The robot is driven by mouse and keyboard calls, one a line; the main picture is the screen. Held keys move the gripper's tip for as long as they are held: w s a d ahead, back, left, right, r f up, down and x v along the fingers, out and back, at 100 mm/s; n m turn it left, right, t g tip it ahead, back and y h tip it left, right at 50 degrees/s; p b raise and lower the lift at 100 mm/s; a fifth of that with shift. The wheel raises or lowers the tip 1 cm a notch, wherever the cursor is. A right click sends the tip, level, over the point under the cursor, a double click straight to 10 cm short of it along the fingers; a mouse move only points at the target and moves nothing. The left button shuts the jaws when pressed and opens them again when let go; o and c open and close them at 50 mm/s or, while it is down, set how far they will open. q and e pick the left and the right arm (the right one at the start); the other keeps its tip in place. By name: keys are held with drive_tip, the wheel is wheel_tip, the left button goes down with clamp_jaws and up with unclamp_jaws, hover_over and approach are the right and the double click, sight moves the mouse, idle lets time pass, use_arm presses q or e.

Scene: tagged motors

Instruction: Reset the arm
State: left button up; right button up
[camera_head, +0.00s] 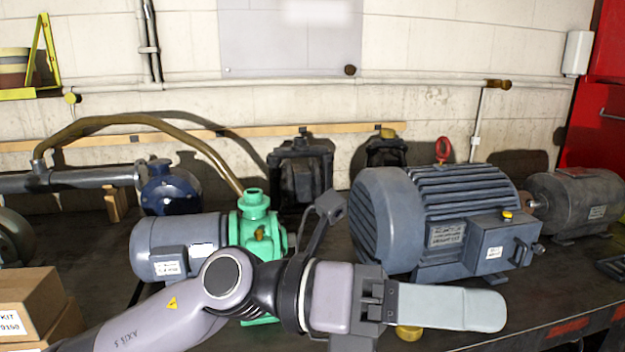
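My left arm comes in from the lower left and reaches across the front of the bench. Its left gripper (498,310) points right, in front of the large blue-grey motor (440,220). One broad grey finger shows from the side; the other is hidden, so its opening cannot be told. No object shows in it. The large motor carries a white tag and a red lifting eye. A smaller grey motor (175,245) with a green pump (255,220) stands behind my forearm, partly covered by it. My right gripper is not in view.
Cardboard boxes (35,305) sit at the lower left. A dark grey motor (575,205) stands at the right, by a red cabinet (600,110). A brown hose (140,120) arches at the left. A yellow part (409,333) lies just below the gripper. Little bench is free.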

use_arm(q)
drive_tip(key=w+a+r+n+t+h, duration=0.3)
drive_tip(key=w+a+n+t+h, duration=0.35)
drive_tip(key=n+t, duration=1.05)
drive_tip(key=w+a+f+n+t+y, duration=0.4)
drive_tip(key=a+f+n+y, duration=0.2)
drive_tip(key=n+y, duration=0.35)
drive_tip(key=w+a+f+n+t+y, duration=0.4)
drive_tip(key=a+f+n+y, duration=0.15)
drive_tip(key=n+y, duration=0.35)
drive_tip(key=s+a+f+n+g+y, duration=0.35)
drive_tip(key=a+f, duration=0.25)
drive_tip(key=f, duration=0.3)
drive_tip(key=s+a+f+n+g+y, duration=0.25)
drive_tip(key=a+f+n+g, duration=0.2)
drive_tip(key=f, duration=0.55)
drive_tip(key=s+a+f+n+g, duration=0.25)
drive_tip(key=s+f+g, duration=0.2)
drive_tip(key=s, duration=0.45)
drive_tip(key=s+a+f+n+g, duration=0.1)
drive_tip(key=s+a+f+g, duration=0.25)
drive_tip(key=s+f, duration=0.4)
drive_tip(key=w+d+f+t+h+b, duration=0.1)
drive_tip(key=w+f+t, duration=0.4)
drive_tip(key=f, duration=0.5)
drive_tip(key=shift+d+t+h+b, duration=0.4)
drive_tip(key=shift+d+t+b, duration=0.3)
drive_tip(key=shift+d+t, duration=0.25)
